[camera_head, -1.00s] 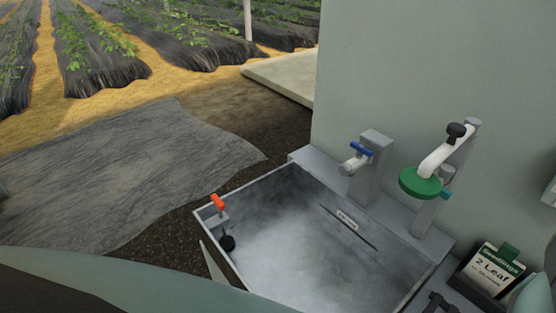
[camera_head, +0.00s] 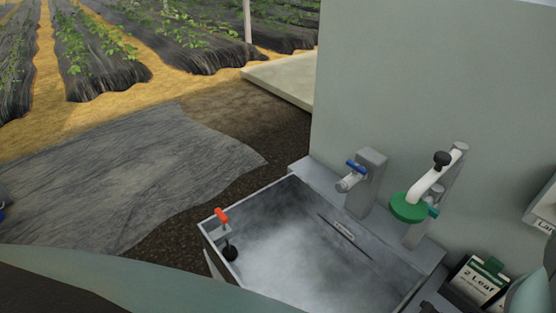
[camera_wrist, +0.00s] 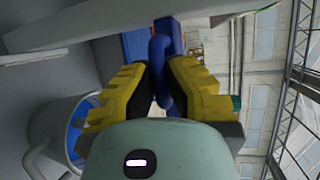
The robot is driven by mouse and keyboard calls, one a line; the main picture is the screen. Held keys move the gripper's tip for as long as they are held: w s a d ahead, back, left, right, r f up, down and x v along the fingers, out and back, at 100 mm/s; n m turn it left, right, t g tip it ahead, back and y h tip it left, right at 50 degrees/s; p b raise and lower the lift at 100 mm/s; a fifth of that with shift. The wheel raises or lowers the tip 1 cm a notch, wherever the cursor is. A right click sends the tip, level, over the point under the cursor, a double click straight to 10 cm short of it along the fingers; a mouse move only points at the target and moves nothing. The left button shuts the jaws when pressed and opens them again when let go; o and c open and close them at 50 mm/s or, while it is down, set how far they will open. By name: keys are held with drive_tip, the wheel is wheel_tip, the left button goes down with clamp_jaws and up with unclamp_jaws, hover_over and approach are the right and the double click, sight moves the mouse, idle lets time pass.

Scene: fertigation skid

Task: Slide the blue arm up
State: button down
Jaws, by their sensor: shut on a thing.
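In the wrist view my gripper (camera_wrist: 160,78) has its two yellow-padded fingers closed on a dark blue bar (camera_wrist: 161,50), which I take to be the blue arm. The bar runs up and down in the picture between the fingers, and its ends are partly hidden by the pads and my wrist housing. A brighter blue panel (camera_wrist: 136,43) stands right behind it. My gripper and this blue bar do not show in the head view.
In the wrist view a pale bucket-like container (camera_wrist: 55,125) with a blue inside is at left. In the head view a grey basin (camera_head: 300,240) has a tap with a blue lever (camera_head: 356,167), a green-headed spout (camera_head: 408,208) and a red-handled lever (camera_head: 221,215).

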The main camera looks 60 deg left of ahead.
drive_tip(key=r+p, duration=0.6)
drive_tip(key=r, duration=0.4)
drive_tip(key=shift+d+r+p, duration=0.1)
drive_tip(key=shift+d+p, duration=0.1)
drive_tip(key=shift+p, duration=0.15)
drive_tip(key=c, duration=1)
unclamp_jaws()
drive_tip(key=shift+c, duration=0.2)
drive_tip(key=shift+o, duration=0.2)
drive_tip(key=shift+a, duration=0.15)
drive_tip(key=v, duration=1.1)
drive_tip(key=shift+a, duration=0.4)
drive_tip(key=shift+s, duration=0.1)
